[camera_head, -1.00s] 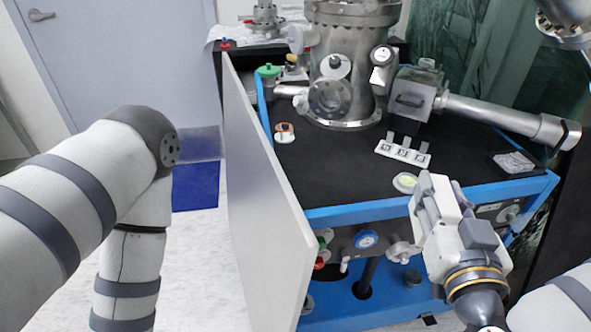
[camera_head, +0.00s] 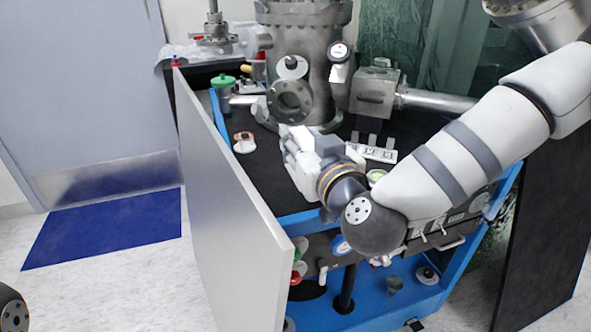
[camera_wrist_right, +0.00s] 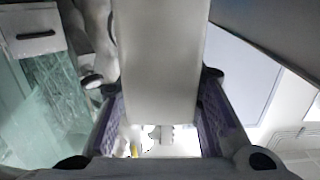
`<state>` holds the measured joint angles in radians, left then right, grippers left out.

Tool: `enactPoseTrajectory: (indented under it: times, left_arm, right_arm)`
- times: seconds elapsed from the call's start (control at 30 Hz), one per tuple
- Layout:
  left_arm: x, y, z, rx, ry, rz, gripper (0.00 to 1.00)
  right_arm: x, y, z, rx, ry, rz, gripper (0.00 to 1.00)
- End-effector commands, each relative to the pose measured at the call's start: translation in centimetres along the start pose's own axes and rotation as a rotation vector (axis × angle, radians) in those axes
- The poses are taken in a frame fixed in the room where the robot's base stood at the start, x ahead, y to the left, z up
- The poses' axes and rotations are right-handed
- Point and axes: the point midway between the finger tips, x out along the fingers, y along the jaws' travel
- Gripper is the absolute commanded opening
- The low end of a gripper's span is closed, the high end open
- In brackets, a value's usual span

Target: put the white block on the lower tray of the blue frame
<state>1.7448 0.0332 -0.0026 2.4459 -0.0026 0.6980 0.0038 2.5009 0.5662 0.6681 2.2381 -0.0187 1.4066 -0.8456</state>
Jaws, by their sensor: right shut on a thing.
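In the right wrist view a pale white block (camera_wrist_right: 160,45) fills the space between the two purple-padded fingers of my right gripper (camera_wrist_right: 163,105). The gripper is shut on it. In the head view the right gripper (camera_head: 297,155) is above the black upper deck of the blue frame (camera_head: 398,310), in front of the steel chamber. The block cannot be clearly told from the pale gripper there. The blue lower tray (camera_head: 375,299) shows below the deck, partly hidden by my right arm and the grey panel. My left gripper is out of view.
A tall grey panel (camera_head: 225,220) stands along the frame's left side. The steel chamber (camera_head: 308,60) rises behind the gripper. A small dark fitting (camera_head: 427,275) stands on the lower tray, near a dark post (camera_head: 346,288). A blue mat (camera_head: 105,227) lies on the floor.

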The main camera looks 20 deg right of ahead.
Motion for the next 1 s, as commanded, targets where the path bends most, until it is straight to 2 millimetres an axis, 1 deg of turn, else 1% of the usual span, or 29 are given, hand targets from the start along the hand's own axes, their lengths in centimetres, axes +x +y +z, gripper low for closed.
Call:
enactPoseTrajectory:
  times: [0.03, 0.1, 0.17, 0.27, 0.3, 0.4, 0.43, 0.63, 0.8, 0.83, 0.9, 1.0]
  left_arm:
    - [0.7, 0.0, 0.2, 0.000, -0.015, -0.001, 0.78]
    - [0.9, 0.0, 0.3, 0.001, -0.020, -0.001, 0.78]
    - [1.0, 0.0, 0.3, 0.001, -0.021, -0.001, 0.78]
    - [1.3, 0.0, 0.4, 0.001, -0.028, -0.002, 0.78]
    - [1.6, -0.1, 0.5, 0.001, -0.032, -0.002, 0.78]
    - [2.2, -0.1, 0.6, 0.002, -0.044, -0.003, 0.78]
    - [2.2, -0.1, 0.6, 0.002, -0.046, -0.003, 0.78]
    - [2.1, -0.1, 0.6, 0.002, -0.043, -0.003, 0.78]
    - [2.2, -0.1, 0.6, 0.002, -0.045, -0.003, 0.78]
    - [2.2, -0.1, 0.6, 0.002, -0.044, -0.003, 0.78]
    - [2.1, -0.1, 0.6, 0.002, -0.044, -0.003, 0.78]
    - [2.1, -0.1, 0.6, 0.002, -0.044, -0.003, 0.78]
  right_arm:
    - [0.8, 0.3, 1.5, 0.001, -0.006, 0.002, 0.18]
    - [1.6, 0.5, 2.1, 0.000, -0.004, 0.001, 0.18]
    - [2.0, 0.6, 2.3, 0.000, 0.000, 0.000, 0.18]
    - [2.7, 0.8, 3.2, 0.001, -0.001, 0.001, 0.18]
    - [3.0, 0.9, 3.8, 0.000, -0.003, 0.000, 0.18]
    - [3.1, 0.9, 6.0, 0.000, -0.004, 0.000, 0.18]
    - [3.1, 0.9, 6.4, 0.000, -0.004, 0.000, 0.18]
    - [3.1, 0.8, 6.0, 0.000, 0.004, -0.001, 0.18]
    - [3.1, 0.8, 6.5, -0.001, 0.003, -0.001, 0.18]
    - [3.1, 0.9, 6.4, -0.001, 0.003, 0.000, 0.39]
    - [3.1, 0.9, 6.4, -0.001, 0.003, 0.000, 0.53]
    - [3.1, 0.9, 6.4, 0.000, 0.003, 0.000, 0.53]
